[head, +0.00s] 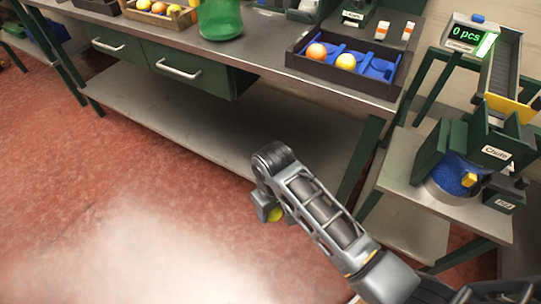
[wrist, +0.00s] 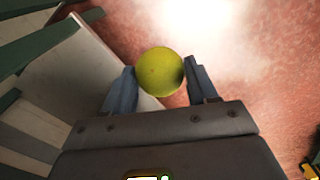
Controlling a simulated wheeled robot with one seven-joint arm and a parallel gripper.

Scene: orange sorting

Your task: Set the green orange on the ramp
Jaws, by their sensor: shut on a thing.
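My gripper (head: 268,208) hangs over the open floor in front of the bench in the head view. It is shut on the green orange (head: 276,214), a yellow-green ball mostly hidden there behind my arm. In the wrist view the green orange (wrist: 160,70) sits between the two fingers, clear of any surface. A grey sloped channel (head: 504,68) with a yellow lower end stands at the upper right of the head view, beside a display reading "0 pcs"; it looks like the ramp. My gripper is well to the left of it and apart from it.
A bench (head: 260,62) with green drawers runs along the back. On it are a dark crate (head: 330,76) with a blue insert and two fruits, a fruit crate (head: 160,20) and a green glass vessel (head: 220,20). A green "Chute" stand (head: 490,150) is at right. The red floor at left is clear.

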